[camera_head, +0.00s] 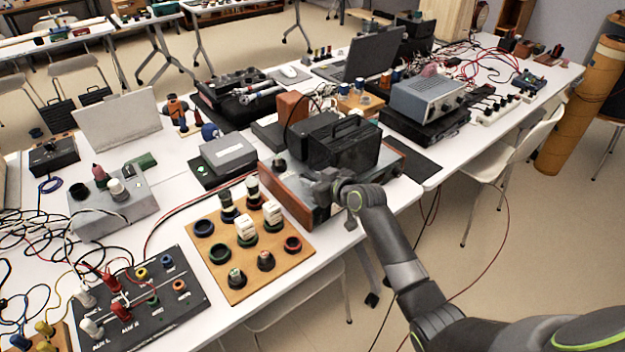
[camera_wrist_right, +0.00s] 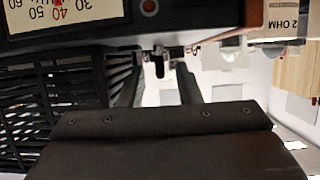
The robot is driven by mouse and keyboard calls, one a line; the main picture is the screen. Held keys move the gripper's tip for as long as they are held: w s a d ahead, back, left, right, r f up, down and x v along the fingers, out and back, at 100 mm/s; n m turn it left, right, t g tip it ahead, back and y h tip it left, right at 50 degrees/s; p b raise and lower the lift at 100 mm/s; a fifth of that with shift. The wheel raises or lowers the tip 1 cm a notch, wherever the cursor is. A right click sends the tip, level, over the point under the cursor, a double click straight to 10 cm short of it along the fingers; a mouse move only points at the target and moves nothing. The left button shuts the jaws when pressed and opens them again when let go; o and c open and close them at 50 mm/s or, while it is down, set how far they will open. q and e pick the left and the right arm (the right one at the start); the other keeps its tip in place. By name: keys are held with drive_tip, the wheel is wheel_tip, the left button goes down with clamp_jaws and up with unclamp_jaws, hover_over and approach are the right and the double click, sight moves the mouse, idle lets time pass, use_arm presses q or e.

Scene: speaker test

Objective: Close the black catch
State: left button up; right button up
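My right gripper (camera_head: 328,188) is in front of the black case (camera_head: 345,148) with a handle, above the wood-sided box (camera_head: 285,200). In the right wrist view two dark fingers (camera_wrist_right: 155,68) reach forward with a clear gap between them, so it is open and empty. A small black part, which looks like the catch (camera_wrist_right: 158,65), hangs in that gap near the fingertips; I cannot tell whether it touches either finger. The catch cannot be made out in the head view. My left gripper is not in view.
A black slatted panel (camera_wrist_right: 75,95) is close at the left in the wrist view, with a dial scale (camera_wrist_right: 65,15) above it. A wooden board of round sockets (camera_head: 240,270) and a grey-topped box (camera_head: 228,152) stand left of my right gripper. Red cables hang at the table edge.

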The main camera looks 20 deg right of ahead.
drive_tip(key=shift+w+a+f, duration=0.2)
drive_tip(key=shift+w, duration=0.3)
clamp_jaws()
